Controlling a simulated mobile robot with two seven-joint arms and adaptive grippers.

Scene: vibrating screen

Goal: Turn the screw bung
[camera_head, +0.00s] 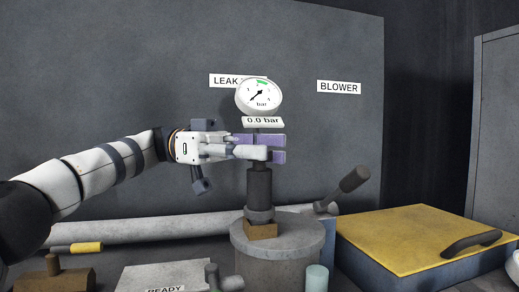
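A brass-coloured block (261,231) sits on top of a round grey drum (280,254); I cannot tell for sure whether it is the screw bung. A dark upright cylinder (260,190) rises from it. Above stands a round pressure gauge (259,97) with a plate reading 0.0 bar. My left gripper (264,148) comes in level from the left at the stem between cylinder and gauge. Its purple finger pads cover that stretch, so I cannot see whether they grip it. My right gripper is out of view.
A yellow-topped box (415,238) with a dark handle stands at the right. A dark-ended lever (350,182) sticks up right of the drum. A long grey pipe (140,226) runs behind at the left. A pale READY plate (165,277) lies front left.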

